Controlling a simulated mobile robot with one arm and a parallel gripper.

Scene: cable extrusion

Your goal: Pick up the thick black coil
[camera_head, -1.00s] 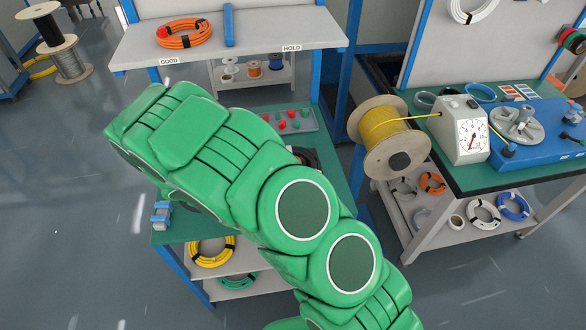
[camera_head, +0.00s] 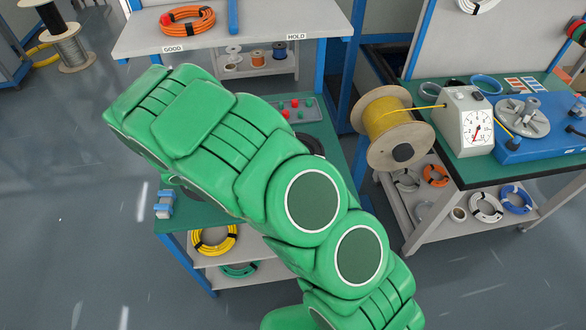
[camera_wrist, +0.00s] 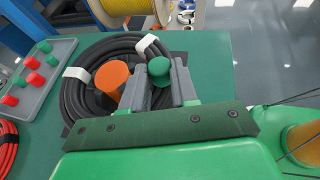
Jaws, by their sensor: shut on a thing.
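The thick black coil (camera_wrist: 88,88) lies on a green bench top in the wrist view, with white ties around it. My gripper (camera_wrist: 160,82) is at the coil's right side, its two grey fingers on either side of the coil's cable and shut on it. In the head view my green arm hides the gripper and most of the coil; only a dark part of the coil (camera_head: 311,144) shows beside the arm.
A grey tray (camera_head: 283,102) with red and green pieces sits on the same bench, behind the arm. A yellow cable spool (camera_head: 393,128) stands to the right, beside a bench with a dial gauge (camera_head: 474,128). An orange coil (camera_head: 188,20) lies on the rear table.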

